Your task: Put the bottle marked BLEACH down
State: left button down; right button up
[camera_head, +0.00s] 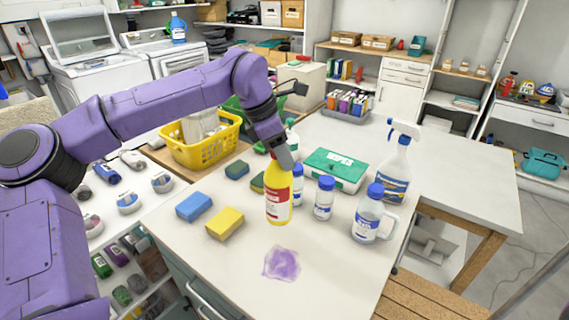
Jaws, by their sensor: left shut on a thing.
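A yellow bottle (278,190) with a red and white label is upright over the middle of the white worktop (340,265). Its label is too small to read, so I cannot be sure that it is the one marked BLEACH. My left gripper (283,160) comes down from above and is shut on the top of this bottle, hiding part of its neck. I cannot tell whether the bottle's base touches the worktop. My right gripper is not in view.
Blue (194,206) and yellow (225,223) sponges lie left. A purple patch (281,263) lies in front; the worktop around it is clear.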

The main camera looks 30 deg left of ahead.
pick_arm(q)
jog(key=shift+w+a+f, duration=0.2)
jog(key=shift+w+f, duration=0.25)
jog(key=shift+f, duration=0.1)
jog(key=shift+w+a+f, duration=0.2)
jog(key=shift+w+f, duration=0.25)
jog(key=shift+f, duration=0.05)
jog(key=shift+w+a+f+p, duration=0.15)
jog(key=shift+f+p, duration=0.25)
jog(key=shift+f, duration=1.5)
jog(key=c, duration=0.7)
grip_release()
jog(key=shift+o, duration=0.2)
